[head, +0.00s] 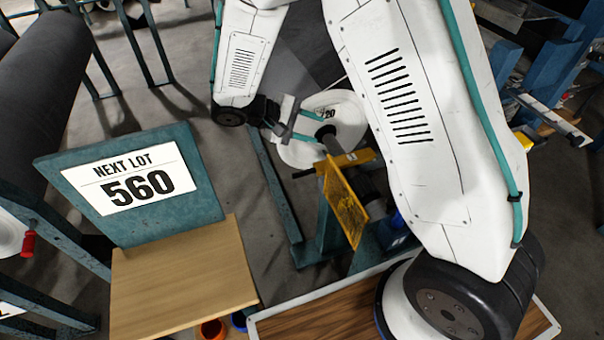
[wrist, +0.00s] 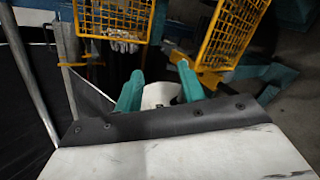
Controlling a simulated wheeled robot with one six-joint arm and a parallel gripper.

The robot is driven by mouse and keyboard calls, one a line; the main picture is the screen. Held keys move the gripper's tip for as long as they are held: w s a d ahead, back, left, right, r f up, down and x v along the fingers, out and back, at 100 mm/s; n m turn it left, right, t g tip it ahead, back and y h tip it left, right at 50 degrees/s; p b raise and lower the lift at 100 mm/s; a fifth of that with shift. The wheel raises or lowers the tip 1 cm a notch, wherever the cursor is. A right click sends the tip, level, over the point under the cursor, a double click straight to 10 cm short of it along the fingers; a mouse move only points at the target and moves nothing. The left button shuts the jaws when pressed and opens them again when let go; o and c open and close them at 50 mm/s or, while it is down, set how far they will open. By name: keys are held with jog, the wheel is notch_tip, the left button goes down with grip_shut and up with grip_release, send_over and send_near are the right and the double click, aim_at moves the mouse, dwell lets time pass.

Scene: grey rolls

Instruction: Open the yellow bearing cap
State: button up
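The yellow bearing cap (head: 349,159) is at the end of the dark shaft of a white roll (head: 297,152) labelled "20" in the head view. Whether it is closed over the shaft is too small to tell. My gripper (head: 309,127) is over the roll's face, left of and above the cap in the picture. In the wrist view my gripper (wrist: 160,70) has its two teal fingers apart, with nothing held between them. A yellow piece (wrist: 208,82) shows beside the right finger there; I cannot tell whether it is the cap.
A yellow mesh guard (head: 345,205) stands just below the cap. The wrist view shows two mesh guards, left (wrist: 113,17) and right (wrist: 232,33). A large dark roll (head: 45,85) is at left.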

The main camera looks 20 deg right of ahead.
jog(key=w+a+f+n+t+h, duration=0.1)
jog(key=w+a+f, duration=0.1)
jog(key=f, duration=0.3)
jog(key=w+a+f+n+t+h, duration=0.1)
jog(key=a+f, duration=0.1)
jog(key=f, duration=0.3)
jog(key=n+t+h, duration=0.1)
jog(key=n+t, duration=0.3)
send_near(295, 176)
jog(key=x, duration=0.5)
jog(key=shift+s+d, duration=0.15)
jog(key=shift+d, duration=0.05)
jog(key=x, duration=0.7)
jog(key=shift+w+d+f, duration=0.2)
jog(key=shift+w, duration=0.05)
grip_shut()
